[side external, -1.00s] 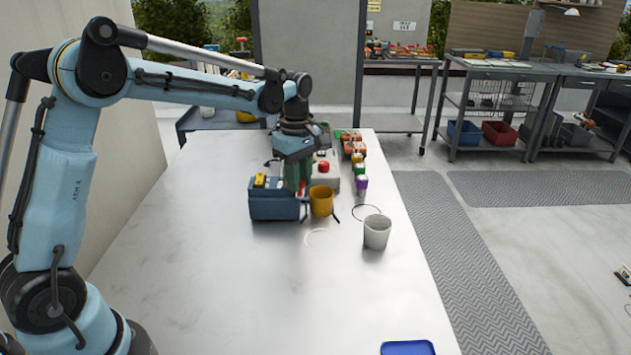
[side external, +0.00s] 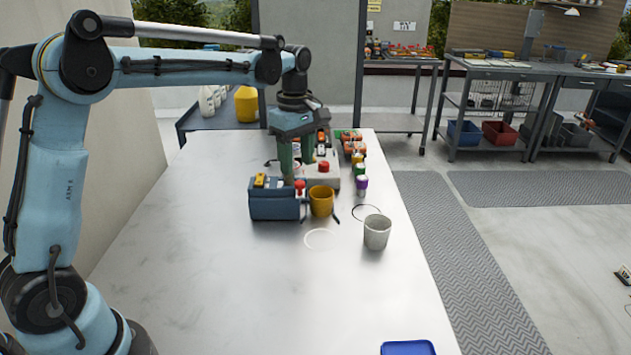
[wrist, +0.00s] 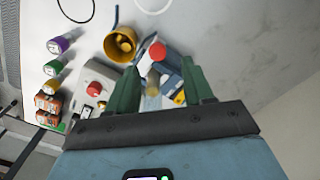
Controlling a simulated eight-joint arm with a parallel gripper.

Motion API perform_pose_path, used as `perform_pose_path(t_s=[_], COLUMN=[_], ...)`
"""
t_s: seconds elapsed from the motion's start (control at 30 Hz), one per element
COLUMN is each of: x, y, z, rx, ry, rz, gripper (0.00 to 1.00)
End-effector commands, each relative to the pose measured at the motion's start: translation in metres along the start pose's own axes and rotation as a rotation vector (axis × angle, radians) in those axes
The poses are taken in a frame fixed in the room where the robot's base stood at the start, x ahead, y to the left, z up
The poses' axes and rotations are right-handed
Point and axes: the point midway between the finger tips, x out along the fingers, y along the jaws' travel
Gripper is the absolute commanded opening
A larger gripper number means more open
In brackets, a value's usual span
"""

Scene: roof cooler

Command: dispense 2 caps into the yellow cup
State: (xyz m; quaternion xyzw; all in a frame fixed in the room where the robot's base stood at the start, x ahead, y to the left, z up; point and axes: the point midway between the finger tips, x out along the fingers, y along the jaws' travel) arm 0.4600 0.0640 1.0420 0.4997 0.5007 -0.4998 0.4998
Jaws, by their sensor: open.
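The yellow cup (side external: 321,203) stands upright on the table, at the right front of a dark blue box (side external: 274,203) with a red knob (side external: 300,187) at its right end. In the wrist view the cup (wrist: 120,43) opens toward the camera; I cannot tell whether anything lies in it. My gripper (side external: 297,175) is above and behind the blue box, pointing down. Its green fingers are apart and hold nothing that I can see. In the wrist view my gripper (wrist: 160,75) has the blue box and a pale part between and beyond its fingers. No loose caps are distinguishable.
A grey box with a red button (side external: 323,167) stands behind the cup. A purple-topped bottle (side external: 361,184) and several orange items (side external: 353,148) line the right edge. The table's front left is clear.

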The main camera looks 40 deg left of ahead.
Motion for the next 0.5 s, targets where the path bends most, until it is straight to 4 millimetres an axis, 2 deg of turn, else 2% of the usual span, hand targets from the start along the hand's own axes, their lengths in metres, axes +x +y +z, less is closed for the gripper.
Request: perform_pose_path(t_s=[0.2,0.5], x=[-0.040,-0.070], y=[0.000,0.000], z=[0.000,-0.001], rx=[-0.001,-0.001], ry=[0.001,0.001], rz=[-0.001,-0.002], gripper=[0.52,0.52])
